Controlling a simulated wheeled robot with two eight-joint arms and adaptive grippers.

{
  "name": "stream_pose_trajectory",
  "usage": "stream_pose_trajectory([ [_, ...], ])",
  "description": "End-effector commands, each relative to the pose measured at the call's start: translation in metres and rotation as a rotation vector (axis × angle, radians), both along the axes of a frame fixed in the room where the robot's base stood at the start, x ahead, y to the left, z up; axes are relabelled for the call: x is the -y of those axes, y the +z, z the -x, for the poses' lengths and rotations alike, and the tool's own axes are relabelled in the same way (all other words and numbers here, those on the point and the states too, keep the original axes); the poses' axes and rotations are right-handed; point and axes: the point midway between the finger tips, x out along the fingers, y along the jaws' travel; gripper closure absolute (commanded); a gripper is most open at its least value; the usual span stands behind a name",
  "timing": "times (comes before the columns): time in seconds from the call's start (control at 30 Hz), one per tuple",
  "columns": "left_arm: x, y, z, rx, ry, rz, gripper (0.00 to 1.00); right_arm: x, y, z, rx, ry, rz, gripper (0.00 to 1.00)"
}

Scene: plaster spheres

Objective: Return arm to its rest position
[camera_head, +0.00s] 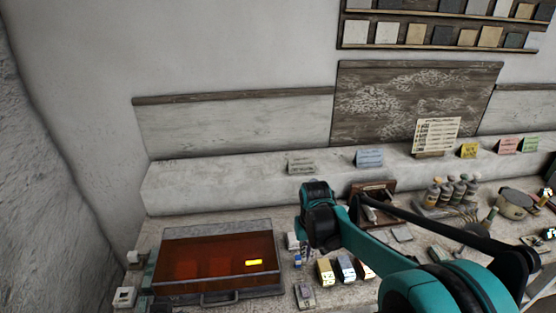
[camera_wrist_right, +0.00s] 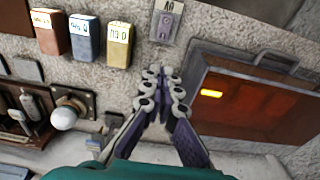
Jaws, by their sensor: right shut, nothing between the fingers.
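My right arm (camera_head: 340,230), teal and black, reaches in from the lower right of the head view, over the workbench. My right gripper (camera_wrist_right: 160,92) points away from the wrist camera in the right wrist view. Its grey jointed fingers are together, with nothing between them. In the head view the gripper (camera_head: 297,256) shows only small below the wrist, between the orange-lidded box and the small blocks. It touches nothing that I can make out. My left gripper is not in view.
The orange-lidded box (camera_head: 215,262) stands left of the gripper. Yellow, blue-grey and brown blocks (camera_head: 346,268) and a small switch unit (camera_head: 305,295) lie close by. Bottles (camera_head: 450,190) and a bowl (camera_head: 513,203) stand at right. The ledge (camera_head: 220,190) behind is mostly clear.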

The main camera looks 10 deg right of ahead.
Motion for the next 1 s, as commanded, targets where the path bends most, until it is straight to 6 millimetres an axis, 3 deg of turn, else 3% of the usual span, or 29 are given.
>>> stream_pose_trajectory([
  [0.17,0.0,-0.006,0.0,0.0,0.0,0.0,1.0,0.003,0.011,0.016,0.041,-0.003,-0.003,1.0],
  [0.47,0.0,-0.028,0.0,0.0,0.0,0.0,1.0,0.016,0.037,0.093,0.25,-0.017,-0.01,1.0],
  [0.7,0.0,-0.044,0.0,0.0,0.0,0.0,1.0,0.024,0.026,0.154,0.424,-0.027,-0.011,1.0],
  [0.83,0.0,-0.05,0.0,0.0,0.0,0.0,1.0,0.027,0.016,0.174,0.494,-0.031,-0.01,1.0],
  [1.0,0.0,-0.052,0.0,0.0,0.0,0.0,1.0,0.029,0.008,0.186,0.54,-0.034,-0.01,1.0],
])
